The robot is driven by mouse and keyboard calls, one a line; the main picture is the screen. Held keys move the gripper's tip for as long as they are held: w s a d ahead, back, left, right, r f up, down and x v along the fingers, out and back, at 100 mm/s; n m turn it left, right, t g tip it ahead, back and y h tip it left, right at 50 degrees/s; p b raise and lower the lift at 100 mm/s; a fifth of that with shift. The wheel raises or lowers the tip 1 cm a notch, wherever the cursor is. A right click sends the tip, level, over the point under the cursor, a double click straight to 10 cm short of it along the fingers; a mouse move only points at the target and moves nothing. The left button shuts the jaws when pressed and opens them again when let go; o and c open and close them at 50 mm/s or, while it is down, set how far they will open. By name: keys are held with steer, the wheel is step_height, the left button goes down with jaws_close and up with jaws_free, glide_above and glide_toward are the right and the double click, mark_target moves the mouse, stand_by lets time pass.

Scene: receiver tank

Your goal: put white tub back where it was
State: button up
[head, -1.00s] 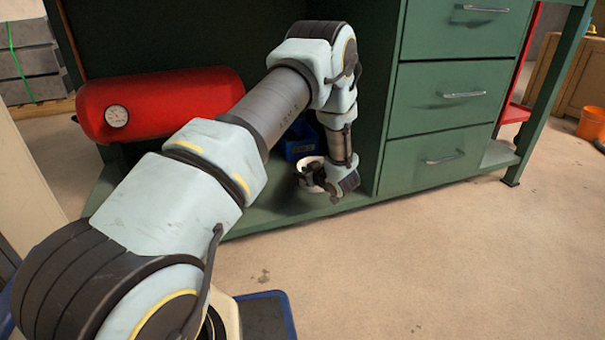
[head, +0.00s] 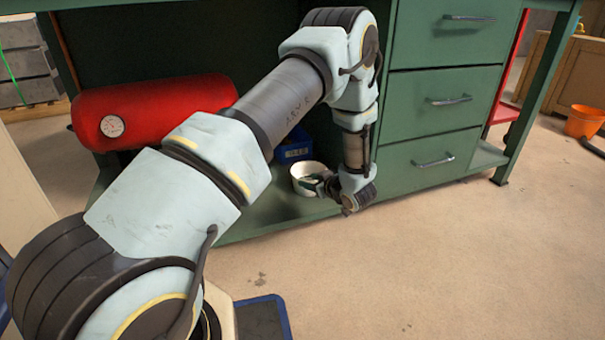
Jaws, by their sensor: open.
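The white tub (head: 299,172) stands upright on the green lower shelf (head: 262,221) of the workbench, near the shelf's front edge. Something dark and light shows inside it, too small to make out. My gripper (head: 328,186) is open at the tub's right side, with its fingers close to the rim. I cannot tell whether a finger touches the tub. My wrist hides part of the tub's right side.
A blue bin (head: 292,150) stands behind the tub. A red tank (head: 165,108) with a gauge lies to the left. Green drawers (head: 430,108) close off the right. The floor (head: 420,270) in front is clear. An orange bucket (head: 584,122) stands far right.

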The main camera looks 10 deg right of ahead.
steer(key=s+a+r+m+g+h, duration=0.2)
steer(key=a+r+m+g+h, duration=0.3)
steer(key=a+r, duration=0.7)
steer(key=s+a+r+m+g, duration=0.1)
steer(key=s+a+r+g, duration=0.2)
steer(key=s+a, duration=0.5)
steer(key=s+a+r+g, duration=0.3)
steer(key=s+a, duration=0.5)
steer(key=s, duration=0.3)
steer(key=shift+s+r+m+y, duration=0.3)
steer(key=shift+r+m+y, duration=0.1)
steer(key=shift+r, duration=0.5)
steer(key=shift+a, duration=0.1)
step_height(320, 180, up, 48)
steer(key=p, duration=4.9)
steer(key=shift+r, duration=0.25)
